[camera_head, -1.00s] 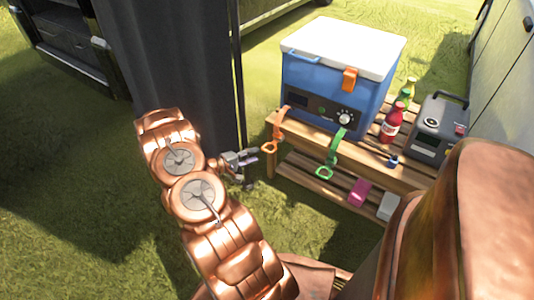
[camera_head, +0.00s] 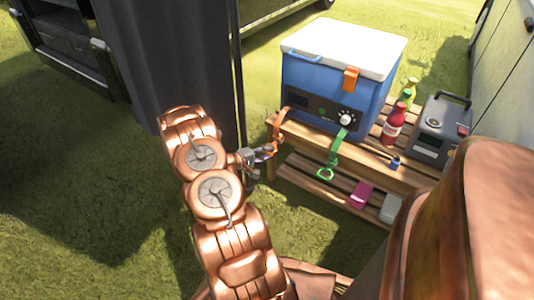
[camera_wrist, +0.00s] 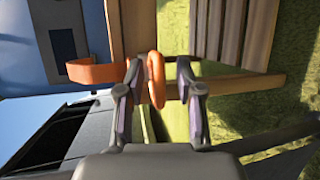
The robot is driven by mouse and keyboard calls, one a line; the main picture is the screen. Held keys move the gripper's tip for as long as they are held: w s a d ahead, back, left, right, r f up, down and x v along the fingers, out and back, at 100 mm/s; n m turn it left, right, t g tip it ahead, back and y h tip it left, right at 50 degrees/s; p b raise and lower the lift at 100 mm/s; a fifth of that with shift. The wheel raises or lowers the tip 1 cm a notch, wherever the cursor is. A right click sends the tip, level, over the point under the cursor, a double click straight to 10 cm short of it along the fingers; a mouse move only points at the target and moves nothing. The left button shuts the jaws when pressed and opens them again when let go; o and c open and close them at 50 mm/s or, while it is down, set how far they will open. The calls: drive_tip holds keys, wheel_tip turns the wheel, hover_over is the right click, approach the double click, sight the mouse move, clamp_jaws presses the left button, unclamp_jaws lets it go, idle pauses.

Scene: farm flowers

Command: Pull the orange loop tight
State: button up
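The orange loop (camera_wrist: 156,80) hangs at the end of an orange strap (camera_head: 279,125) on the front of the blue cooler (camera_head: 335,85). In the wrist view the strap (camera_wrist: 95,72) comes in from the left. My gripper (camera_wrist: 160,72) is open, with the loop between its two fingers. The loop lies nearer the left finger; I cannot tell whether they touch. In the head view my gripper (camera_head: 266,158) is at the loop, just off the bench corner, and partly hides it.
A green strap with a ring (camera_head: 328,170) hangs right of the orange one. The wooden bench (camera_head: 300,140) also holds bottles (camera_head: 393,125) and a grey box (camera_head: 438,128). Pink (camera_head: 360,195) and white (camera_head: 391,208) items lie on its lower shelf. A dark curtain (camera_head: 190,60) stands at left.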

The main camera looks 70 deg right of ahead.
drive_tip(key=shift+c, duration=0.3)
clamp_jaws()
drive_tip(key=shift+f, duration=0.1)
